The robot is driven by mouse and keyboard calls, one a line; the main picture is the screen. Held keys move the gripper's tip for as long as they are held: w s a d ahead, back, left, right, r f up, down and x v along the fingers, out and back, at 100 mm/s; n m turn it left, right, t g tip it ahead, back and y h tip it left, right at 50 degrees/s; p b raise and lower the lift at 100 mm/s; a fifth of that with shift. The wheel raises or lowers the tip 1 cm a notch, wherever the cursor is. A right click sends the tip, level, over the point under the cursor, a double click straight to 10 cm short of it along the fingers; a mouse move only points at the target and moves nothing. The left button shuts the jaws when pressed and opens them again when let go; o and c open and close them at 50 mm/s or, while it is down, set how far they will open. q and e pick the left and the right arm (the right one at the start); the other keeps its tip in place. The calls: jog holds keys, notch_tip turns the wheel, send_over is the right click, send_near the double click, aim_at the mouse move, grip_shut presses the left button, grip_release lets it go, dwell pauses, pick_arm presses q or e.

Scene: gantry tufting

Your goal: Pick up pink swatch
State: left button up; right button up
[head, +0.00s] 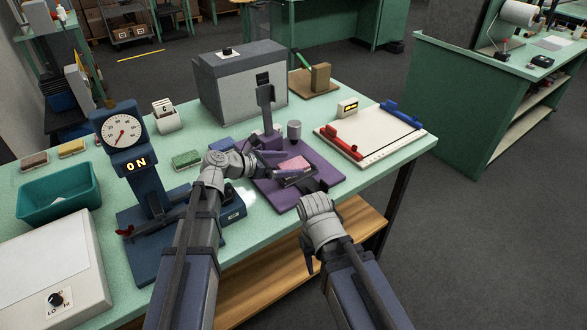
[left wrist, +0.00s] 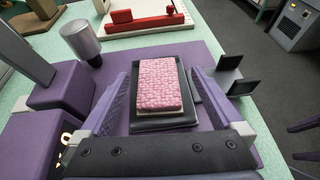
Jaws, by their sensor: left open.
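The pink swatch (head: 293,163) lies flat on a dark block on the purple fixture base (head: 325,172). In the left wrist view the swatch (left wrist: 162,83) shows a pebbled pink top and a pale edge, on a black plate (left wrist: 160,124). My left gripper (head: 279,168) is open over the block; its purple fingers stand on either side of the swatch in the left wrist view (left wrist: 160,88), with gaps between.
A white board with a red bar (head: 342,146) lies to the right. A dial press (head: 122,130) and a teal bin (head: 60,198) are at left.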

aim_at(302, 161)
pick_arm(q)
jog(key=b+x, duration=0.1)
jog(key=x, duration=0.3)
jog(key=shift+w+a, duration=0.15)
jog(key=shift+w, duration=0.05)
jog(key=shift+w+d, duration=0.15)
jog(key=shift+d, duration=0.1)
jog(key=shift+c, duration=0.4)
jog(key=c, duration=1.2)
notch_tip(302, 161, up, 10)
jog(key=p, duration=0.9)
jog(key=shift+p, duration=0.4)
